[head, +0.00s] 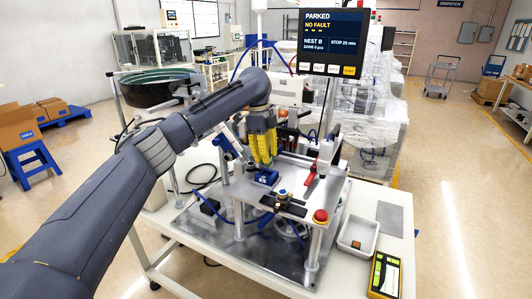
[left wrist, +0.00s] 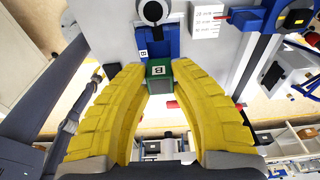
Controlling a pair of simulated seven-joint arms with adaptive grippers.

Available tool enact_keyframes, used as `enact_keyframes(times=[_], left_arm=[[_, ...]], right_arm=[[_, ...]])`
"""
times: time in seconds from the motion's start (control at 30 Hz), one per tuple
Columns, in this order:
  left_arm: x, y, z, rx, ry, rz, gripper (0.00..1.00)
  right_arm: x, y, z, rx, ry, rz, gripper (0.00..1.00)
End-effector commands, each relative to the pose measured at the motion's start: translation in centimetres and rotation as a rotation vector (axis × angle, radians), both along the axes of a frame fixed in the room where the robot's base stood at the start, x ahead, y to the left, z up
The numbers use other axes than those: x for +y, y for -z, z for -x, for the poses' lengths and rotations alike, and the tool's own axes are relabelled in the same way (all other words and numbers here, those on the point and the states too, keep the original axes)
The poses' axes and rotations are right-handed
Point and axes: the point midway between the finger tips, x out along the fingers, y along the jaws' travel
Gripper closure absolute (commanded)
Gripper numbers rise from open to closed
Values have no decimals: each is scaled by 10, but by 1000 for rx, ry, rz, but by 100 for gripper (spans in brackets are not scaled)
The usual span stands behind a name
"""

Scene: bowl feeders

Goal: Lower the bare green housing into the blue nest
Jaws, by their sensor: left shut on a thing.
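My left gripper (head: 262,158) has yellow ribbed fingers and hangs just above the blue nest (head: 266,178) on the metal fixture plate. In the left wrist view its fingertips (left wrist: 158,84) are closed on the green housing (left wrist: 159,86), which carries a white label with a B. The blue nest (left wrist: 165,47) shows just beyond the housing, with its own B label beside it. The fingers hide the housing almost wholly in the head view. I cannot tell whether housing and nest touch. My right gripper is not in view.
A red button (head: 320,216) stands at the plate's front corner. A red-handled clamp (head: 310,183) and a post stand right of the nest. A white tray (head: 358,236) with a small part and a yellow device (head: 385,274) lie at the right. The screen (head: 331,42) reads "PARKED, NO FAULT".

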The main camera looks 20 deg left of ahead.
Motion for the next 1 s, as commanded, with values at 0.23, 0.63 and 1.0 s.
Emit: enact_keyframes(times=[0.23, 0.63, 1.0], left_arm=[[0, 15, 0, 0, -1, 1, 100], [0, 30, 0, 0, -1, 1, 100], [0, 32, 0, 0, -1, 0, 100]], right_arm=[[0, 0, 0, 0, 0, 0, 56], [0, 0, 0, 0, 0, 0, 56], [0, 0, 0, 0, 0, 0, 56]])
